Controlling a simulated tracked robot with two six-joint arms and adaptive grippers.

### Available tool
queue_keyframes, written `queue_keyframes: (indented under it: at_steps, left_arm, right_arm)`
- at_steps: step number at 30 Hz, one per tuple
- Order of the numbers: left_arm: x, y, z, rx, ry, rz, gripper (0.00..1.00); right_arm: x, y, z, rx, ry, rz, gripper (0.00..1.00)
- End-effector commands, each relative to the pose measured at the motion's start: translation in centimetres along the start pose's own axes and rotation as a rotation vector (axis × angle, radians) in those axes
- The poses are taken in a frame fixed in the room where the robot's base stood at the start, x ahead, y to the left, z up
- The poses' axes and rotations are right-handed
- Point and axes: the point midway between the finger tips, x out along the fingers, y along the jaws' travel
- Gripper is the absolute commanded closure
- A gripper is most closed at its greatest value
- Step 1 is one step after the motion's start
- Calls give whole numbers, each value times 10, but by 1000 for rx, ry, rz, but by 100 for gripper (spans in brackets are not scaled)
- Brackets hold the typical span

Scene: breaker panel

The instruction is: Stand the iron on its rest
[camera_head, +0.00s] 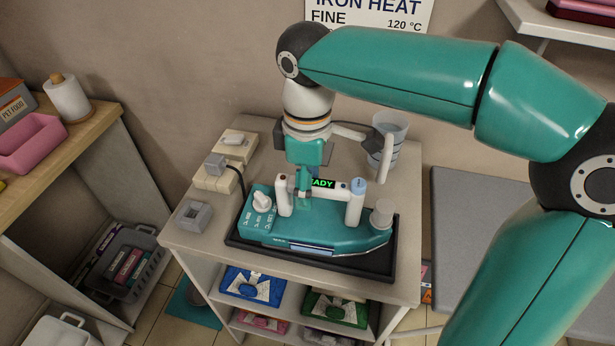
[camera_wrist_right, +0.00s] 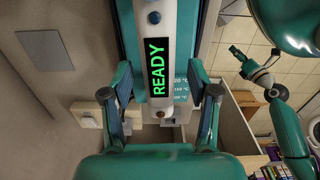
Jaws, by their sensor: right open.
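The iron (camera_head: 320,232) has a teal body, a white handle and a lit green READY display. It lies flat, not upright, on a dark tray (camera_head: 238,242) on the small table; I cannot tell whether this tray is its rest. My right gripper (camera_head: 304,190) is over the handle from above. In the right wrist view, my right gripper (camera_wrist_right: 160,92) is open, its fingers on either side of the iron's handle (camera_wrist_right: 157,20) with gaps showing. My left gripper (camera_wrist_right: 240,56) is small at the right of that view, away from the iron; its jaws are unclear.
The table (camera_head: 190,240) also holds a grey hollow block (camera_head: 194,217), a socket box with a plug (camera_head: 215,172) and a clear cup (camera_head: 390,135). A dark cord runs behind the iron. A grey surface (camera_head: 475,230) lies to the right.

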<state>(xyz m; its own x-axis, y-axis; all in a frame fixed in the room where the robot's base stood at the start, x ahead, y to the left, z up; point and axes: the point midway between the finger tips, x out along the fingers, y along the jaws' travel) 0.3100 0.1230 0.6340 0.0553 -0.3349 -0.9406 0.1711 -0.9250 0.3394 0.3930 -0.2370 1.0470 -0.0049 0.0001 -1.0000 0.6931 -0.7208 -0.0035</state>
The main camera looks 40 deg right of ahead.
Motion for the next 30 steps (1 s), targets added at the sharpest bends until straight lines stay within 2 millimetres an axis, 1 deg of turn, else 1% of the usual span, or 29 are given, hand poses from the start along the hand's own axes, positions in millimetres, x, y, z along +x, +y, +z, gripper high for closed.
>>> queue_keyframes:
  at_steps: [4, 8, 15, 18, 21, 25, 30]
  left_arm:
    - [0, 0, 0, 0, 0, 0, 60]
    - [0, 0, 0, 0, 0, 0, 60]
    - [0, 0, 0, 0, 0, 0, 60]
    - [0, 0, 0, 0, 0, 0, 60]
    - [0, 0, 0, 0, 0, 0, 60]
    - [0, 0, 0, 0, 0, 0, 60]
    - [0, 0, 0, 0, 0, 0, 60]
  right_arm:
    - [-6, 0, 0, 0, 2, 1, 40]
    - [-22, 1, -1, 1, 6, 4, 40]
    - [-70, 1, -2, -1, 8, 4, 40]
    - [-89, 1, -2, 0, 8, 4, 40]
    - [-103, 1, -2, 0, 6, 4, 40]
    - [-115, 1, -1, 1, 5, 3, 40]
    - [-120, 1, 0, 1, 3, 2, 40]
